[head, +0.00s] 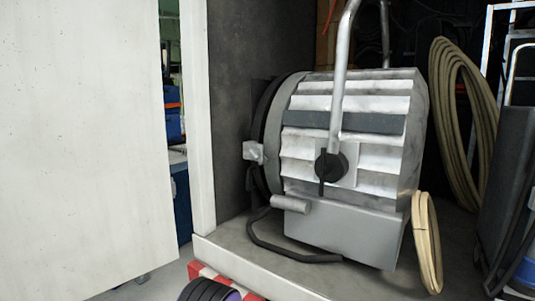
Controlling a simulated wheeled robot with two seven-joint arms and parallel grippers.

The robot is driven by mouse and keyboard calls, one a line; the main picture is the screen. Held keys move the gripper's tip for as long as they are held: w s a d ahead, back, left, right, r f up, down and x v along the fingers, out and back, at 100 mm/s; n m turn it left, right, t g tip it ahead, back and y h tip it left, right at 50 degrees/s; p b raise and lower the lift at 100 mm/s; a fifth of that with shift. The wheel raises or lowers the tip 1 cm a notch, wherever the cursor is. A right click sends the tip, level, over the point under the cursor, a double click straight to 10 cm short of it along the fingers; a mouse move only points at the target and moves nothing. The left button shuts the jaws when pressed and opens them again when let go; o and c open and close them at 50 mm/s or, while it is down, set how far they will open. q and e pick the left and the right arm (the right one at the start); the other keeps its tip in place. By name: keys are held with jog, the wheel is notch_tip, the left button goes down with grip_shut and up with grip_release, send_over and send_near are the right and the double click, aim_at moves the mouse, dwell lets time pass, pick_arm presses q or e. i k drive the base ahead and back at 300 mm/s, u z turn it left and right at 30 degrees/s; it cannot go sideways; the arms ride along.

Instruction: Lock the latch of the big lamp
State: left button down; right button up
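The big lamp (345,130) stands on the truck floor right of centre, with a ribbed silver housing and a dark front rim facing left. A small metal latch-like piece (254,151) sticks out at the left edge of its front rim. I cannot tell whether it is locked or open. A grey tubular yoke (346,70) rises over the lamp from a black knob (331,167) on its side. A short grey cylinder (291,204) juts out below the housing.
A white panel (85,140) fills the left side. Coiled tan cable (460,90) hangs at the back right, with a smaller coil (426,240) beside the lamp base. A dark case (508,180) stands at the right edge. A dark ridged object (208,290) shows at the bottom.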

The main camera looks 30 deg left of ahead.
aim_at(254, 153)
jog(key=u, duration=1.2)
jog(key=i, duration=0.9)
jog(key=z, duration=1.35)
